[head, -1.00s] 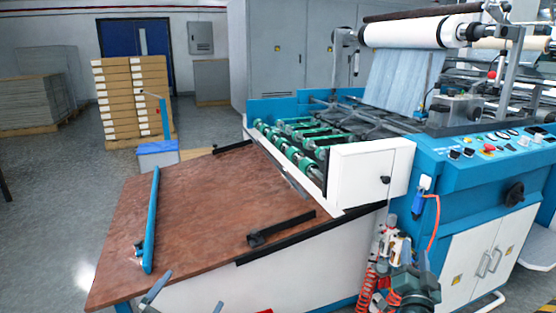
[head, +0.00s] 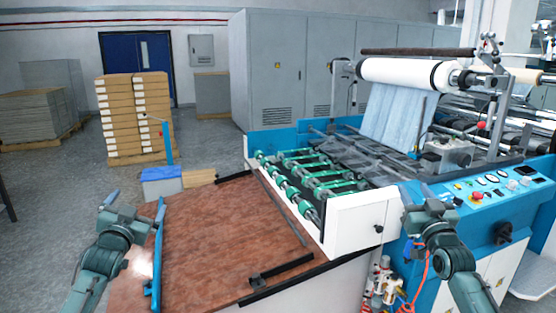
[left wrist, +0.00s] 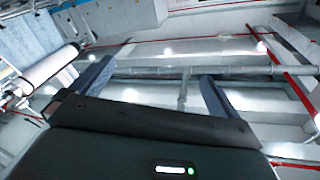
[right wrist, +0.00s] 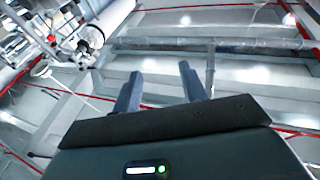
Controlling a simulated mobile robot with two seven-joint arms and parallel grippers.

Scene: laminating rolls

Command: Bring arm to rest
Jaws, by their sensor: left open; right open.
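My left gripper (head: 127,196) is raised at the left of the head view, in front of the brown table's left edge. Its two fingers stand wide apart with nothing between them, as the left wrist view (left wrist: 155,80) also shows. My right gripper (head: 418,192) is raised at the right, in front of the blue laminating machine (head: 455,210). Its fingers are apart and empty in the right wrist view (right wrist: 160,80), with a narrower gap than the left. Both wrist views look up at the ceiling. Both forearms come up from the bottom of the head view.
The brown table (head: 215,235) holds a blue bar (head: 156,255) at its left edge and a black bracket (head: 280,272) at its front. A white roll (head: 410,73) sits high on the machine. Stacked boxes (head: 135,115) stand behind. The table's middle is clear.

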